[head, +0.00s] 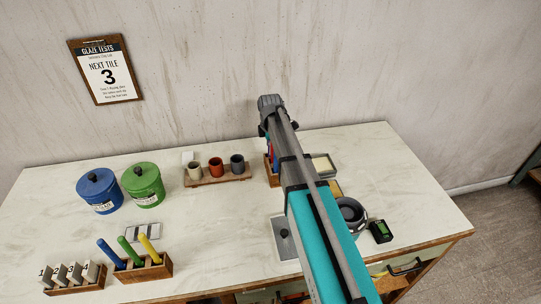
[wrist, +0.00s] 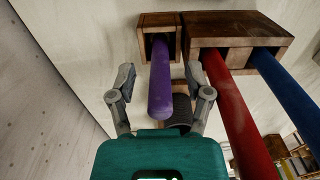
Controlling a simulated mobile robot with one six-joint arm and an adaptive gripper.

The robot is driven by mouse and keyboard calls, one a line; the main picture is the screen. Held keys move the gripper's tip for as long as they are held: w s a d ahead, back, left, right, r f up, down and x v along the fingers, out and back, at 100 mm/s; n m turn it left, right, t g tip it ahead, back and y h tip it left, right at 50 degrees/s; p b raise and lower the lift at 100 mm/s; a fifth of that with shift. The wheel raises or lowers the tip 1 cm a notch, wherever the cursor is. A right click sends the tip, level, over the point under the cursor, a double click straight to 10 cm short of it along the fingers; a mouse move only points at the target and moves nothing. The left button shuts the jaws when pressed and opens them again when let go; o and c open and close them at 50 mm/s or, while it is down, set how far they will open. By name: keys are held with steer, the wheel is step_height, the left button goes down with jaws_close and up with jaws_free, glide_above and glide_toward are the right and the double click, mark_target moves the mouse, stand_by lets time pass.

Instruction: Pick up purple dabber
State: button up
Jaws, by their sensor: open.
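The purple dabber (wrist: 161,82) shows in the wrist view, with one end in a narrow slot of a wooden holder (wrist: 174,18). My gripper (wrist: 160,76) is open, with one finger on each side of the dabber. Gaps show between the dabber and both fingers, so it is not gripped. In the head view my arm covers this spot, and I cannot make out the purple dabber or my fingertips there.
A red dabber (wrist: 230,110) and a blue dabber (wrist: 285,88) stand in a wooden block (wrist: 240,28) close to the right finger. A dark grey cup (wrist: 181,112) shows behind the purple dabber. In the head view, a rack of three cups (head: 217,178) stands left of my arm.

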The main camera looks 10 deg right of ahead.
stand_by(0.3)
jaws_close()
steer(key=shift+r, duration=0.1)
stand_by(0.4)
step_height(320, 180, up, 10)
steer(key=p, duration=1)
stand_by(0.5)
